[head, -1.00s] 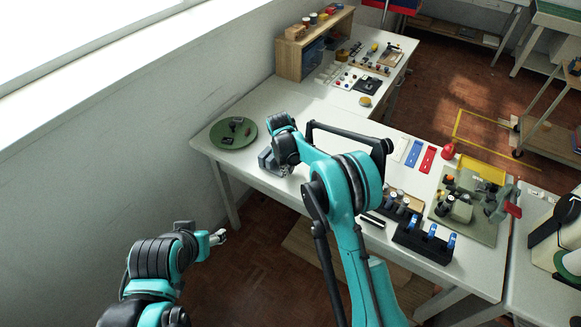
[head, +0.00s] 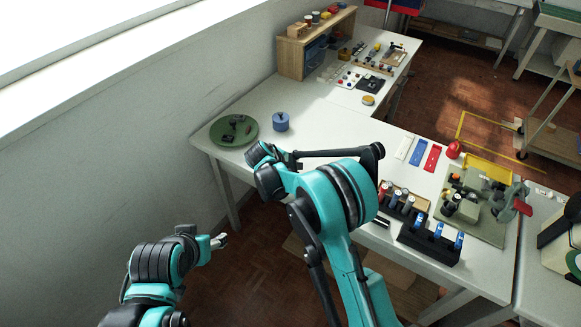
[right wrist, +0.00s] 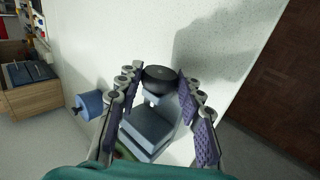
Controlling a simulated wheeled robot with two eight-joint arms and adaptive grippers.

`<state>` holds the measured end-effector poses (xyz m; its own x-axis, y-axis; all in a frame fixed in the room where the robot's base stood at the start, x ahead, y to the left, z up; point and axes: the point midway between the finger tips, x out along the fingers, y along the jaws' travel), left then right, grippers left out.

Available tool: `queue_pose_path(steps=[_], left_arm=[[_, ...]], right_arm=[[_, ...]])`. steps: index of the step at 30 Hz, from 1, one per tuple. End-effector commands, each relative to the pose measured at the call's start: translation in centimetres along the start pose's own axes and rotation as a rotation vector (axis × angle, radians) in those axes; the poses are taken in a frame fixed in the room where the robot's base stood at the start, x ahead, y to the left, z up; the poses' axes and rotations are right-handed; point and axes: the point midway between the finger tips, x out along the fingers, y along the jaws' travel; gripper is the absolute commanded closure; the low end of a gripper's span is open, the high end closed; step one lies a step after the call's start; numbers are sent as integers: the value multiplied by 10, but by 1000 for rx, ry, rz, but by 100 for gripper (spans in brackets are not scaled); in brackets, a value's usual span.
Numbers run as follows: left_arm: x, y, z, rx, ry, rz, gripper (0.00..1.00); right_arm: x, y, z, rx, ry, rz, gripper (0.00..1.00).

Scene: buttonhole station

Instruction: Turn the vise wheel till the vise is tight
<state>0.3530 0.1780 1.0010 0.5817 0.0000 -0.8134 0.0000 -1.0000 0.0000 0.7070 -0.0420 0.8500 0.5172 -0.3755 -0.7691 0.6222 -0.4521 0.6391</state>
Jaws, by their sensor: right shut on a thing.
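The vise (right wrist: 150,132) is a blue-grey block in the right wrist view, with a round black wheel (right wrist: 160,79) at its far end. My right gripper (right wrist: 159,76) has one finger on each side of the wheel and is shut on it. In the head view my right arm hides the vise and most of the right gripper. My left gripper (head: 219,241) hangs off the table's front left, away from the vise; its fingers are too small to tell open from shut.
A blue cylinder (head: 281,122) with a knob stands on the white table near the green round mat (head: 222,139). It also shows left of the fingers in the right wrist view (right wrist: 90,104). Blue and red strips, a dark rack (head: 428,243) and a fixture board lie to the right.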

Motion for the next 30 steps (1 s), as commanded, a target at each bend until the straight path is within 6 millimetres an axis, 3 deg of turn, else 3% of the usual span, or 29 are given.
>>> queue_pose_path(steps=[7, 8, 10, 22, 30], left_arm=[[0, 0, 0, 0, 0, 0, 42], [0, 0, 0, 0, 0, 0, 42], [0, 0, 0, 0, 0, 0, 42], [0, 0, 0, 0, 0, 0, 42], [0, 0, 0, 0, 0, 0, 42]], right_arm=[[0, 0, 0, 0, 0, -1, 92], [0, 0, 0, 0, 0, -2, 61], [0, 0, 0, 0, 0, -2, 42], [-6, 0, 0, 0, 0, -1, 42], [-59, 0, 0, -2, 1, -1, 42]])
